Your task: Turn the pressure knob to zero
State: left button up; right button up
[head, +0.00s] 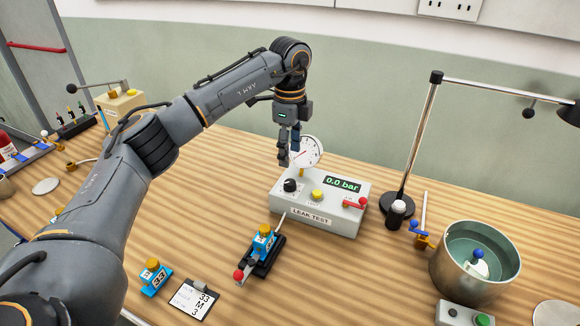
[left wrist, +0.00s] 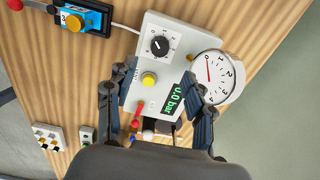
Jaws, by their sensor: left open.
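The leak test box (head: 325,222) is light grey and stands on the wooden table. Its black pressure knob (head: 290,185) sits on the left of the top panel; it also shows in the left wrist view (left wrist: 159,45), with a white pointer line and a printed scale around it. The green display (head: 342,185) reads 0.0 bar. The round white gauge (head: 309,152) stands behind the panel, its red needle near 0 in the wrist view. My left gripper (head: 289,160) is open and empty above the back of the box, apart from the knob. My right gripper is not in view.
A yellow button (head: 317,195) and a red lever (head: 355,203) share the panel. A blue valve in a black fixture (head: 262,252) sits in front, joined by a hose. A lamp (head: 410,150) and a metal pot (head: 473,265) stand at right.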

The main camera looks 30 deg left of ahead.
pick_arm(q)
jog(key=shift+r, duration=1.5)
